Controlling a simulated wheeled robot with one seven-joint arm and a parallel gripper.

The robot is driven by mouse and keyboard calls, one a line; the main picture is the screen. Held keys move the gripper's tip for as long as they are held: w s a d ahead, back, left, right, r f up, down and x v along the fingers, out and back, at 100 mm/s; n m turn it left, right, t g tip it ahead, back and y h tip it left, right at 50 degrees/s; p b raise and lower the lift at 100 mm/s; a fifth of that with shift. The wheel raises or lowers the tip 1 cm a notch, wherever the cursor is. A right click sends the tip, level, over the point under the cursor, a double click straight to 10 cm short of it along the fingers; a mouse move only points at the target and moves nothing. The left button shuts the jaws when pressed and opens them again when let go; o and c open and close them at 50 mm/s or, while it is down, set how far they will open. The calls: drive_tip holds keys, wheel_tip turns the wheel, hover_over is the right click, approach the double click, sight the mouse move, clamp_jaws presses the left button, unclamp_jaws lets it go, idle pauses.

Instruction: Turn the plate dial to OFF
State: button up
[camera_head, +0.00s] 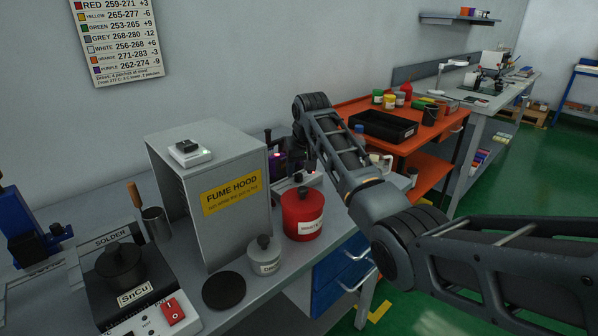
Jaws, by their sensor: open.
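My gripper (306,166) hangs low at the end of my arm, just right of the fume hood and behind the red lidded pot. It is open, small in view and partly covered by my arm. Below it is a whitish device (297,184) with small dark and red details. I cannot make out a dial or its OFF mark there, nor whether the gripper touches it. A solder unit (104,303) at the lower left carries a dark SnCu pot (120,264) and a white panel with a red rocker switch (173,311).
A grey fume hood (236,235) stands left of my gripper, with a small switch box (189,152) on top. The red pot (302,214), a grey lidded pot (264,256) and a black disc (224,290) stand in front. An orange cart (352,116) stands behind my arm.

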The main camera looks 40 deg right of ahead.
sight(299, 178)
drive_tip(key=shift+x, duration=1.15)
clamp_jaws()
